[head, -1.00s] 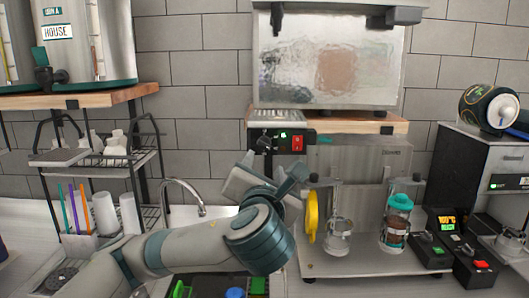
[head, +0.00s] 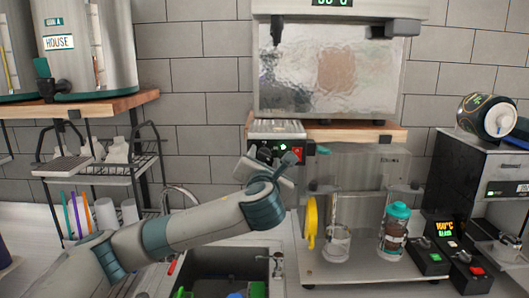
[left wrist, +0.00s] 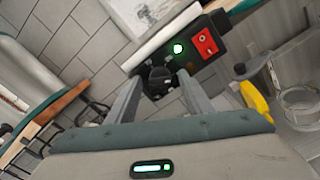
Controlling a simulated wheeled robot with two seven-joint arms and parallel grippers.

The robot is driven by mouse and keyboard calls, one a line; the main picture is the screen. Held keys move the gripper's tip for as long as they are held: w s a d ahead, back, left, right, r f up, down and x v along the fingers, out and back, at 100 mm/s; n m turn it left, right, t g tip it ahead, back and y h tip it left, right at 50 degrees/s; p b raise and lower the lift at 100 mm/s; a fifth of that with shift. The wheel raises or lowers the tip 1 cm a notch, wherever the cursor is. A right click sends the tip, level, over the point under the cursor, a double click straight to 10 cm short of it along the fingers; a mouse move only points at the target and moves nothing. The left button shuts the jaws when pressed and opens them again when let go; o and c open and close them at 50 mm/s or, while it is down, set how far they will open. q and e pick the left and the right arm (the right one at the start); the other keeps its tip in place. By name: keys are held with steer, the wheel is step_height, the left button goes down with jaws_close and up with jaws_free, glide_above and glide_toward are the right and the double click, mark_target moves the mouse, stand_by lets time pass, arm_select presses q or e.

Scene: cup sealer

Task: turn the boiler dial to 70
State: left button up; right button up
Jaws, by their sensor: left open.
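The boiler (head: 378,88) is a glossy steel box on a wooden shelf, with a display (head: 332,2) cut off by the top edge. Its black control panel below carries the dark dial (head: 264,152), a green light and a red switch (head: 297,153). My left gripper (head: 276,161) is open at the panel and partly covers it in the head view. In the left wrist view the dial (left wrist: 160,76) shows between the two fingertips (left wrist: 160,84). I cannot tell whether they touch it. My right gripper is not in view.
Right of my left arm are a yellow part (head: 311,222), a clear cup (head: 337,243) and a teal-lidded shaker (head: 395,228) on a metal stand. A wire rack (head: 115,168) stands left. A sink (head: 230,265) lies below.

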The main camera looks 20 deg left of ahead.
arm_select(q)
steer(key=shift+w+a, duration=0.15)
steer(key=shift+w, duration=0.25)
steer(key=c, duration=1)
steer(key=shift+c, duration=0.2)
